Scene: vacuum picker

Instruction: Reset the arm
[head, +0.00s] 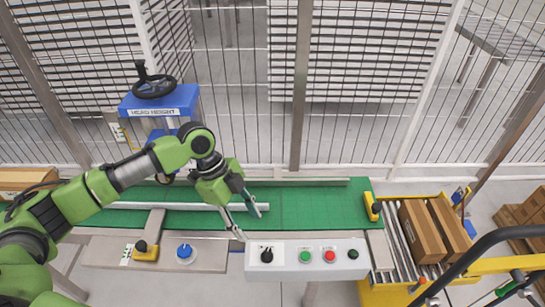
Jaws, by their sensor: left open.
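My left arm is green and black and comes in from the left, reaching over the green conveyor belt (310,207). My left gripper (246,222) points down over the belt's front edge, with its two fingers apart and nothing between them. One finger ends just above the left part of the grey control panel (308,274). The panel carries a black rotary switch (267,255), a green button (306,256), a red button (329,255) and a dark button (353,254). My right gripper is not in view.
A blue head-height unit (160,102) with a black handwheel (154,86) stands behind the belt. Cardboard boxes (422,230) sit on a yellow-framed roller conveyor at right. A blue knob (184,252) and a yellow-based black knob (144,250) are front left. Wire fencing closes the back.

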